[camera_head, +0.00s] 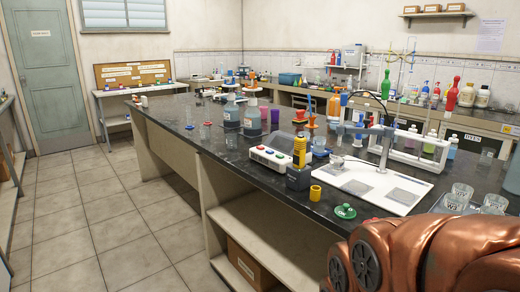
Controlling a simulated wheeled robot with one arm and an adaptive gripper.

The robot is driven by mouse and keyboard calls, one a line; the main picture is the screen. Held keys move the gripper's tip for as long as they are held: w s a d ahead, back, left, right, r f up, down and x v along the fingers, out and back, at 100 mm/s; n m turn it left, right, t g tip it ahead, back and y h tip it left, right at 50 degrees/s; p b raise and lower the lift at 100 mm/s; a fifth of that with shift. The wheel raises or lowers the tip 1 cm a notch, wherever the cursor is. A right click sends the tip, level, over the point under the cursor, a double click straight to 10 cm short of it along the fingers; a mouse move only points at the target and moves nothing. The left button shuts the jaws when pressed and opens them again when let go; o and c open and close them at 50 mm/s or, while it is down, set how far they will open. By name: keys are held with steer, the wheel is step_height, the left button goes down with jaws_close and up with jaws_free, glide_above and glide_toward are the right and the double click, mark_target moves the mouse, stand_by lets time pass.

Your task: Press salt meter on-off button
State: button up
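A small yellow and dark-grey handheld device (299,172), which may be the salt meter, stands upright near the front edge of the dark bench. Its on-off button is too small to make out. Behind it to the left lies a low white box (270,157) with coloured buttons on top. I cannot read a label on either one. My copper-coloured arm fills the bottom right corner, in front of the bench. My gripper's fingers do not show in this view.
A white stirrer plate (350,182) with a stand lies to the right. Glass beakers (460,195) stand by my arm. Bottles (231,112) stand further left. The tiled floor (90,215) is clear.

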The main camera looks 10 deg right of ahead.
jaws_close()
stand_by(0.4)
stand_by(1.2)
